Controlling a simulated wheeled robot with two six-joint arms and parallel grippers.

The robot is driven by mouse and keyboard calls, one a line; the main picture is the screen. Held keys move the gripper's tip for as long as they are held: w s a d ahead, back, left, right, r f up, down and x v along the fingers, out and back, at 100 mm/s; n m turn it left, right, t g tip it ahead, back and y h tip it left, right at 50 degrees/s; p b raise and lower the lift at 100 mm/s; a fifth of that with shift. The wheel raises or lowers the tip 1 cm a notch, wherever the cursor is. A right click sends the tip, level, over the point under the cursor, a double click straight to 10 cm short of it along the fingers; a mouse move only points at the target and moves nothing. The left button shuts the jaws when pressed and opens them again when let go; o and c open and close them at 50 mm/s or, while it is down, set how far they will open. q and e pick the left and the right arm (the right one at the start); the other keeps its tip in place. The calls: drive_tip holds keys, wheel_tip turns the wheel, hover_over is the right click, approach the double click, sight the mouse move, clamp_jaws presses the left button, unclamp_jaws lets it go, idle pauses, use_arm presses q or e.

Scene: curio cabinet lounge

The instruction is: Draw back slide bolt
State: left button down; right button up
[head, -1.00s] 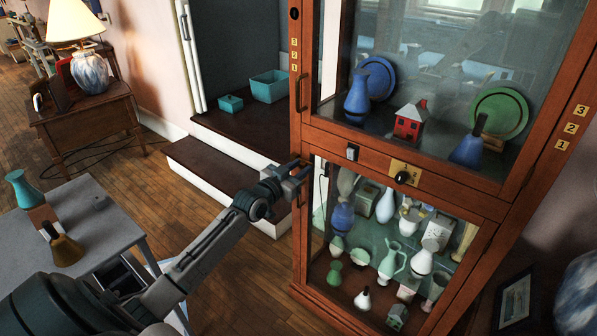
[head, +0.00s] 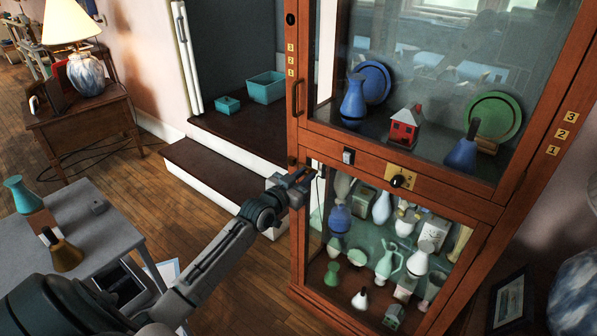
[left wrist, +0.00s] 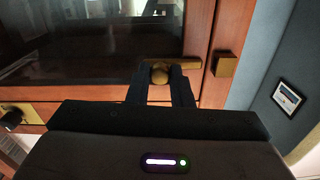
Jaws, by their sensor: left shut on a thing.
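The slide bolt shows in the left wrist view as a short brass bar (left wrist: 188,64) with a round brass knob (left wrist: 159,73) on the cabinet's wooden frame. My left gripper (left wrist: 160,82) is shut on the knob, one dark finger on each side. A brass block (left wrist: 226,65) sits to the right of the bar, with a gap seen between them. In the head view my left gripper (head: 304,182) is at the left edge of the wood-framed glass cabinet (head: 440,190), near the lower door's top corner. It hides the bolt there. My right gripper is out of view.
A brass plate with a black knob (head: 398,181) is on the cabinet's middle rail. Vases and plates stand behind the glass. Dark-topped steps (head: 215,170) lie behind my arm.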

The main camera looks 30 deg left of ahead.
use_arm(q)
drive_tip(key=shift+s, duration=0.1)
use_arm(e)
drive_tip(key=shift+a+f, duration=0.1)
use_arm(q)
drive_tip(key=shift+d, duration=0.1)
drive_tip(key=c, duration=1.7)
unclamp_jaws()
drive_tip(key=shift+f, duration=0.1)
drive_tip(key=shift+c, duration=0.2)
drive_tip(key=shift+o, duration=0.9)
drive_tip(key=shift+d, duration=0.15)
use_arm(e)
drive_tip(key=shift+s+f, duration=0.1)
